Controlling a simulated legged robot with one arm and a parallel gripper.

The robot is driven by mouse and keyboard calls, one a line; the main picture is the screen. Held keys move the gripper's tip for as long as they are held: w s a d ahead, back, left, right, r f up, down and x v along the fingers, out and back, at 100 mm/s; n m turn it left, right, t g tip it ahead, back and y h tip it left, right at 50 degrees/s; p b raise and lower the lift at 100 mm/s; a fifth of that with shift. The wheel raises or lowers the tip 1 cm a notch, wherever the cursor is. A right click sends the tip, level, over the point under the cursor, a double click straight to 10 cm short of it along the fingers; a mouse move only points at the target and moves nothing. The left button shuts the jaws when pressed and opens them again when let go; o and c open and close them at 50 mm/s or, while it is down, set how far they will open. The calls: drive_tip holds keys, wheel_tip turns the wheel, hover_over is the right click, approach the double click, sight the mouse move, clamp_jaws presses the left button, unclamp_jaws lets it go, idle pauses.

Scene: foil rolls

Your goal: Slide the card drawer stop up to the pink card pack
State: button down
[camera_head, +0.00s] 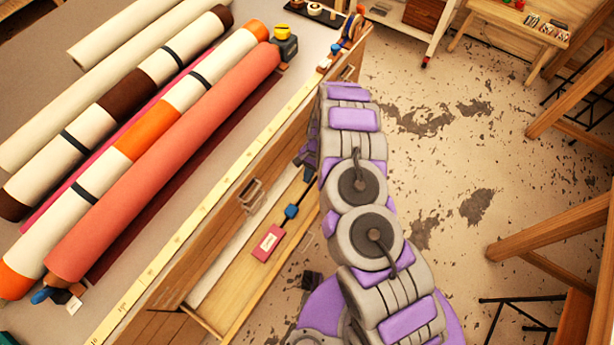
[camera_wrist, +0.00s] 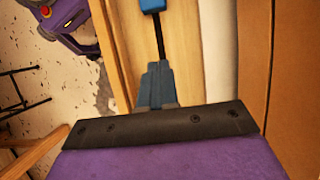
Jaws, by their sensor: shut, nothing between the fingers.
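The pink card pack (camera_head: 268,243) lies in the open drawer (camera_head: 237,285) under the workbench. A blue block (camera_head: 291,211), which looks like the drawer stop, sits on a thin dark strip a short gap beyond the pack. In the wrist view the blue block (camera_wrist: 152,4) is at the top edge, with the dark strip running from it toward my gripper. My gripper (camera_wrist: 156,68) is shut and empty, its fingertips over the strip and apart from the block. In the head view my gripper (camera_head: 308,174) is partly hidden by my arm, on the block's side away from the pack. The wrist view does not show the pack.
Several rolls (camera_head: 165,160) lie on the workbench, left of a yellow measuring strip (camera_head: 190,222). Wooden stands (camera_head: 560,228) are at the right, with open worn floor between.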

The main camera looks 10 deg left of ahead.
sight(289, 212)
drive_tip(key=b+x, duration=0.1)
drive_tip(key=x, duration=0.6)
drive_tip(key=shift+s+a+f, duration=0.1)
drive_tip(key=shift+a+f, duration=0.05)
drive_tip(key=shift+a, duration=0.05)
drive_tip(key=s, duration=0.1)
drive_tip(key=s+a, duration=0.1)
drive_tip(key=shift+s+r, duration=0.2)
drive_tip(key=shift+s, duration=0.15)
drive_tip(key=shift+s+a, duration=0.2)
drive_tip(key=shift+s, duration=0.2)
drive_tip(key=shift+s+a+b, duration=0.2)
drive_tip(key=shift+s+a, duration=0.1)
drive_tip(key=shift+s, duration=0.45)
drive_tip(key=shift+s+a+b, duration=0.15)
drive_tip(key=shift+s+a, duration=0.15)
drive_tip(key=shift+s, duration=0.5)
drive_tip(key=shift+s+a+b, duration=0.2)
drive_tip(key=shift+s+a, duration=0.05)
drive_tip(key=shift+s, duration=0.5)
drive_tip(key=shift+w, duration=0.1)
